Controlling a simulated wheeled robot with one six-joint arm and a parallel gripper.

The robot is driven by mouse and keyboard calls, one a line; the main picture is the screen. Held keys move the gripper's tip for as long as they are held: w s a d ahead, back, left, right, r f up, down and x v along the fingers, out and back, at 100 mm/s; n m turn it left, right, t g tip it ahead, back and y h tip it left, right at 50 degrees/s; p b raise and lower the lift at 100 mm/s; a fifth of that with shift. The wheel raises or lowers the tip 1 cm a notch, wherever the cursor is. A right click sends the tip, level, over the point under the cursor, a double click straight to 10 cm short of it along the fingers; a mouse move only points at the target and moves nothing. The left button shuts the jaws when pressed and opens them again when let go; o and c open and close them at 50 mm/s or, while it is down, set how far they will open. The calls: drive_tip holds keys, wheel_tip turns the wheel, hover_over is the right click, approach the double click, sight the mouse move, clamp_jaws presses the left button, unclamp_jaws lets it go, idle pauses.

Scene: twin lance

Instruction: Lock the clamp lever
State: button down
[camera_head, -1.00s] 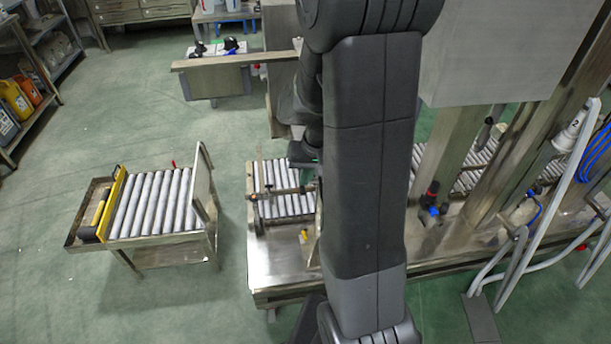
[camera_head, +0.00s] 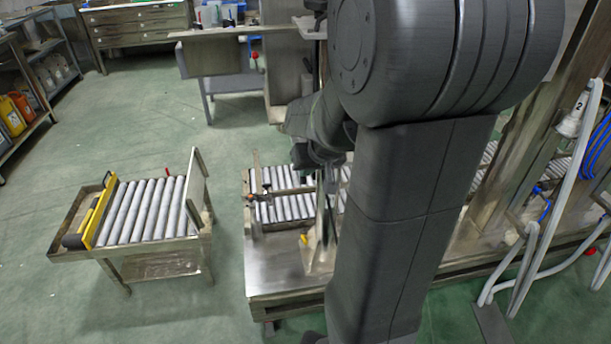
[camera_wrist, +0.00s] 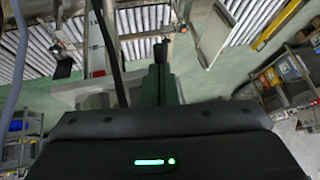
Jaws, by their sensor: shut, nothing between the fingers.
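My gripper (camera_wrist: 160,50) shows in the wrist view with its dark fingers together and nothing between them. In the head view my arm hides most of it. A clamp bar (camera_head: 282,192) lies across the short roller section of the steel bench, with a small red-and-dark piece at its left end. It also seems to show in the wrist view (camera_wrist: 128,37), close to the fingertips in the picture; I cannot tell if they touch. A yellow piece (camera_head: 304,240) sits on the bench in front. I cannot tell which part is the clamp lever or its position.
A roller cart (camera_head: 150,208) with a yellow bar stands to the left, with clear green floor between it and the steel bench (camera_head: 270,268). Steel posts and pale hoses (camera_head: 540,235) stand to the right. Another bench is behind.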

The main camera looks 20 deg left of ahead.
sight(305, 180)
drive_tip(key=shift+w+a+f+t+y+b, duration=0.3)
drive_tip(key=shift+w+f+t+y+b, duration=0.55)
drive_tip(key=shift+b, duration=2.2)
drive_tip(key=shift+w+a+f+t+b, duration=0.15)
drive_tip(key=shift+a+f+t+b, duration=0.25)
drive_tip(key=shift+f+b, duration=1.75)
drive_tip(key=shift+w+a+f+t+y+b, duration=0.25)
drive_tip(key=shift+w+t+y+b, duration=0.35)
drive_tip(key=shift+b, duration=3.3)
